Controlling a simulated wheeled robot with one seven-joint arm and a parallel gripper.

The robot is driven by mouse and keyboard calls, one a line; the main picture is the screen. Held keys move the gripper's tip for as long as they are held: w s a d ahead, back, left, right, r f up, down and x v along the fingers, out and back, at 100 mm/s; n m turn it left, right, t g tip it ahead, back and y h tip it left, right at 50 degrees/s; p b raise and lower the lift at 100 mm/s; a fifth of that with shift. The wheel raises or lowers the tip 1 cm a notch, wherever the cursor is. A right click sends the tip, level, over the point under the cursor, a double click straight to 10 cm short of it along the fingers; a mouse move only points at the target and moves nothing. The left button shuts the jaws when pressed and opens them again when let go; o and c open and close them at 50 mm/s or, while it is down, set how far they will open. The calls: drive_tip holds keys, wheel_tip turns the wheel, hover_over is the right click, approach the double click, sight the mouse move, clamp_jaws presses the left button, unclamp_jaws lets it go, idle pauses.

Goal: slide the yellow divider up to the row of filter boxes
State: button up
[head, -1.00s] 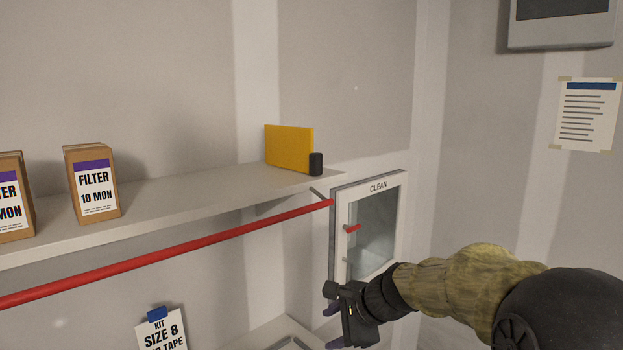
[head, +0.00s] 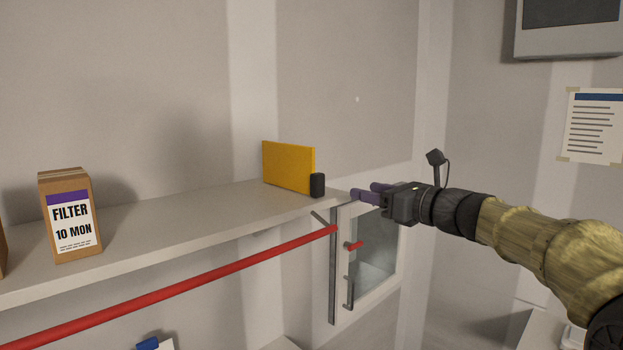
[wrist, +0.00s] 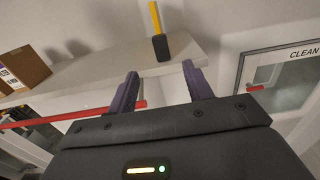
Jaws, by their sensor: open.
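The yellow divider (head: 287,166) stands upright near the right end of the shelf, with a black block (head: 317,185) at its right front edge. In the wrist view the divider (wrist: 155,18) is seen edge-on, with the black block (wrist: 161,47) at its near end. A filter box (head: 70,215) stands well to the left on the shelf, with a wide gap before the divider. Its neighbour (head: 2,252) is mostly cut off by the left edge. My gripper (head: 366,193) is open and empty, just right of the shelf end, apart from the divider. Its fingers (wrist: 160,88) point toward the block.
The grey shelf (head: 190,212) is bare between box and divider. A red rail (head: 170,290) runs along below its front. A glass-fronted cabinet marked CLEAN (wrist: 280,80) stands below and right of the shelf end. A wall backs the shelf.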

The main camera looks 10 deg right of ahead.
sight(312, 178)
drive_tip(key=p+x, duration=0.7)
drive_tip(key=x, duration=0.9)
drive_tip(key=shift+w+a+r+p, duration=0.1)
drive_tip(key=shift+w+a+p, duration=0.1)
drive_tip(key=shift+w+p, duration=0.1)
drive_tip(key=shift+w+a, duration=0.2)
drive_tip(key=shift+w, duration=0.2)
clamp_jaws()
